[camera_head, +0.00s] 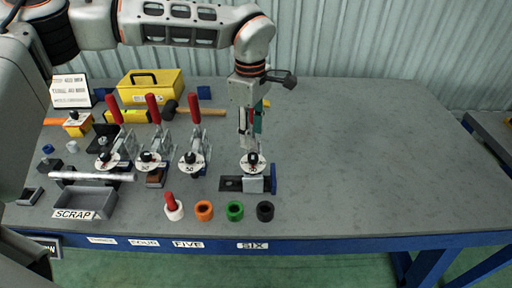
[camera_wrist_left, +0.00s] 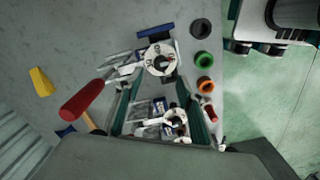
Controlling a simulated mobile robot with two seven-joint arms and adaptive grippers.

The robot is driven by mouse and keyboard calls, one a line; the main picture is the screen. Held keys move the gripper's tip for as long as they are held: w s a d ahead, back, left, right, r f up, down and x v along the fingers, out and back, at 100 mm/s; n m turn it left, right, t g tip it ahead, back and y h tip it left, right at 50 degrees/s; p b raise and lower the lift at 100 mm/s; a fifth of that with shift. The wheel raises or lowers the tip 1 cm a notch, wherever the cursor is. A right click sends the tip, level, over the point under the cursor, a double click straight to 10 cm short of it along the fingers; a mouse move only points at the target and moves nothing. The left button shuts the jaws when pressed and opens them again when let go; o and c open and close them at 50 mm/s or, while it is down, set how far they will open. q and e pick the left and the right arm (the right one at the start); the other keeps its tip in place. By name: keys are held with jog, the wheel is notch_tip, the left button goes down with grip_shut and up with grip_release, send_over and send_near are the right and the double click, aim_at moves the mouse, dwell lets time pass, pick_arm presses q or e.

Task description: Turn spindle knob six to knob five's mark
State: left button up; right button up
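Knob six (camera_head: 252,159) is a black knob on a white marked dial, on a dark base with a blue plate at its right, above the SIX label. In the left wrist view its dial (camera_wrist_left: 159,61) lies just past the fingertips. Knob five (camera_head: 191,158) is a similar knob on a white dial to the left, with a red-handled clamp behind it; its dial also shows in the left wrist view (camera_wrist_left: 176,124). My left gripper (camera_head: 250,146) points down over knob six, fingers spread. Whether they touch the knob cannot be told. My right gripper is not in view.
More red-handled clamps (camera_head: 115,108) stand at left, with a SCRAP tray (camera_head: 85,203). A yellow toolbox (camera_head: 151,86) and a mallet (camera_head: 203,112) lie behind. The table's right half is clear.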

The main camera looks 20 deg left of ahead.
aim_at(253, 156)
pick_arm(q)
notch_tip(253, 156, down, 8)
jog(key=shift+r, duration=0.2)
dwell(0.3)
grip_shut()
